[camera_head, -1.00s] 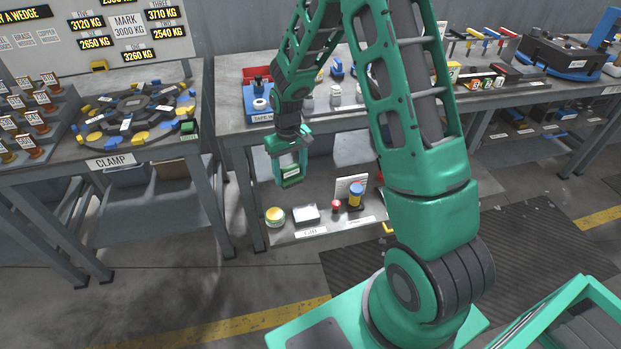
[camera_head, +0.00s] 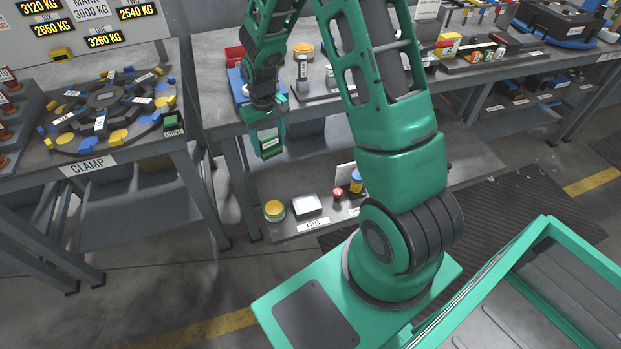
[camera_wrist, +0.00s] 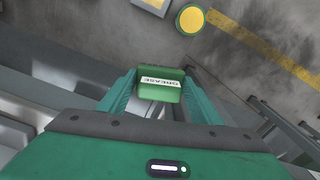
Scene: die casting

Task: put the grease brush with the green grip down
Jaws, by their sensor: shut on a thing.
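The green grip of the grease brush (camera_wrist: 160,88), with a white GREASE label, sits between the two fingers of my gripper (camera_wrist: 160,98) in the wrist view. The fingers are shut on it. In the head view my gripper (camera_head: 266,134) hangs in front of the workbench's front edge, above the level of the lower shelf. The green grip (camera_head: 271,147) shows at its lower end. The brush's bristles cannot be made out in either view.
The lower shelf (camera_head: 335,226) carries a yellow-topped tin (camera_head: 274,211), a white box (camera_head: 307,205), a red item and a blue-and-yellow can (camera_head: 356,184). The upper workbench (camera_head: 213,92) is crowded. The CLAMP table (camera_head: 150,160) stands at left.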

